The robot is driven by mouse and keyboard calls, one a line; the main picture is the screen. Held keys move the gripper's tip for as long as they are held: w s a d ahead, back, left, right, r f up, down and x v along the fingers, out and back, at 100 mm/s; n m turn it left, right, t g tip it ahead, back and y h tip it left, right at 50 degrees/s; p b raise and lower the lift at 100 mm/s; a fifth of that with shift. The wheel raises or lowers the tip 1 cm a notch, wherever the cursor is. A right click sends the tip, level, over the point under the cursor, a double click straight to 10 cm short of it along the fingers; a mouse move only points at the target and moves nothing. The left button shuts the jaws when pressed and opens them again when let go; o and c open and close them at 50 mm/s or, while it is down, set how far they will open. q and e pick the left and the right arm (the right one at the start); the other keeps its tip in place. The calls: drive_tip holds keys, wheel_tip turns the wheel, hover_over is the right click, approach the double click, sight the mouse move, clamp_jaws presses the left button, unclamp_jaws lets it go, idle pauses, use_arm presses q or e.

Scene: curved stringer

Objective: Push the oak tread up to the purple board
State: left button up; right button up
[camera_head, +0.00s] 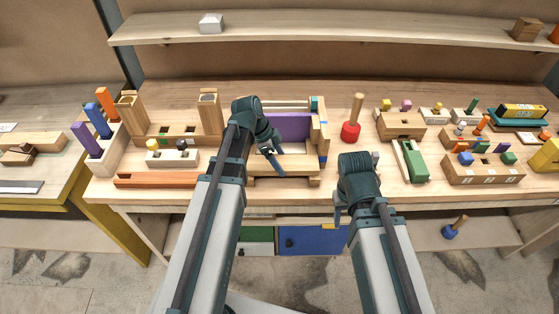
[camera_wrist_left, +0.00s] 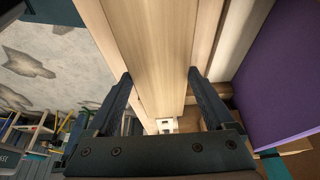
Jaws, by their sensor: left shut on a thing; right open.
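The purple board (camera_head: 291,127) stands upright in a wooden frame at the middle of the bench. It also shows at the right of the left wrist view (camera_wrist_left: 292,75). The oak tread (camera_wrist_left: 158,50) is a long pale board between my left gripper's fingers (camera_wrist_left: 162,95). A strip of other wood and a gap lie between it and the purple board. In the head view my left gripper (camera_head: 274,164) is low over the frame, shut on the tread, and its arm hides part of the frame. My right gripper (camera_head: 342,203) is open and empty at the bench's front edge.
A red-based wooden peg (camera_head: 350,132) stands right of the frame. A green block in a wooden holder (camera_head: 411,160) and several peg blocks are further right. Two tall wooden posts and a reddish bar (camera_head: 158,180) are at left. A shelf (camera_head: 330,30) crosses the back.

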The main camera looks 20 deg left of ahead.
use_arm(q)
drive_tip(key=shift+w+a, duration=0.35)
drive_tip(key=shift+w, duration=0.8)
drive_tip(key=shift+w+a, duration=0.3)
drive_tip(key=shift+w, duration=0.85)
drive_tip(key=shift+w+a, duration=0.35)
drive_tip(key=shift+w, duration=0.8)
drive_tip(key=o, duration=1.5)
